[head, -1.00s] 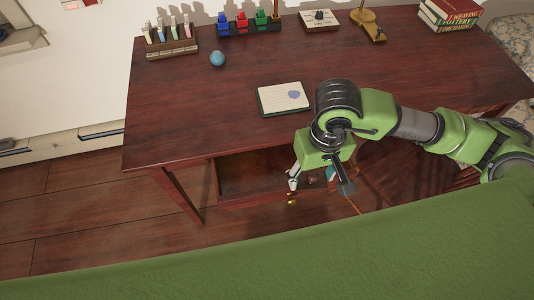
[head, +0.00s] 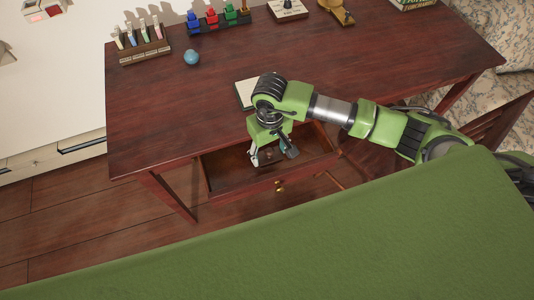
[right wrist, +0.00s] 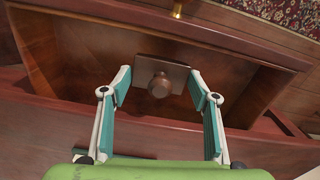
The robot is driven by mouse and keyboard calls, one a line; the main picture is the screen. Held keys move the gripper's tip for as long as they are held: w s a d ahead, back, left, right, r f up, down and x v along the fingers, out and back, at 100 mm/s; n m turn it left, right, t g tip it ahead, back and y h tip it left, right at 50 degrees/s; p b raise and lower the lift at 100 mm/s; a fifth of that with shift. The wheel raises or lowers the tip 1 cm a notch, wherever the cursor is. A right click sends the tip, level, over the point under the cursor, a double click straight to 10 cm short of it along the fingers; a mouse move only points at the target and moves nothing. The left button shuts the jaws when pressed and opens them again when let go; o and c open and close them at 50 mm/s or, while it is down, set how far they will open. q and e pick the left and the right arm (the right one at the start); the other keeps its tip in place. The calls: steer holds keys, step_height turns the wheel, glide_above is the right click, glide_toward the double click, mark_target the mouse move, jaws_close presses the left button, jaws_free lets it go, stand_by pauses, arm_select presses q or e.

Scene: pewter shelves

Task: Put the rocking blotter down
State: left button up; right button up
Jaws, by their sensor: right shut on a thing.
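The rocking blotter (right wrist: 160,85) is a dark plate with a round brown knob, seen from above in the right wrist view. My right gripper (right wrist: 160,78) is shut on it, with one fingertip at each side of the plate. In the head view my right gripper (head: 270,159) points down at the open drawer (head: 232,185) under the desk, and the blotter is mostly hidden by the fingers. The blotter is over or inside the drawer; I cannot tell whether it touches the drawer floor. My left gripper is not in view.
The desk top (head: 180,105) holds a notepad (head: 245,95) partly behind my arm, a blue ball (head: 192,57), a rack of tubes (head: 143,45) and coloured pieces on a stand (head: 217,20). The drawer's visible floor looks bare. A chair (head: 500,125) stands at the right.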

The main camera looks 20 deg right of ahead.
mark_target(267, 157)
steer(key=shift+w+a+f, duration=0.15)
steer(key=shift+w+f, duration=0.2)
steer(key=shift+f, duration=0.1)
step_height(267, 157, down, 3)
steer(key=shift+w+f, duration=0.15)
steer(key=shift+f, duration=0.05)
steer(key=shift+f, duration=0.2)
steer(key=o, duration=1)
steer(key=shift+r, duration=0.1)
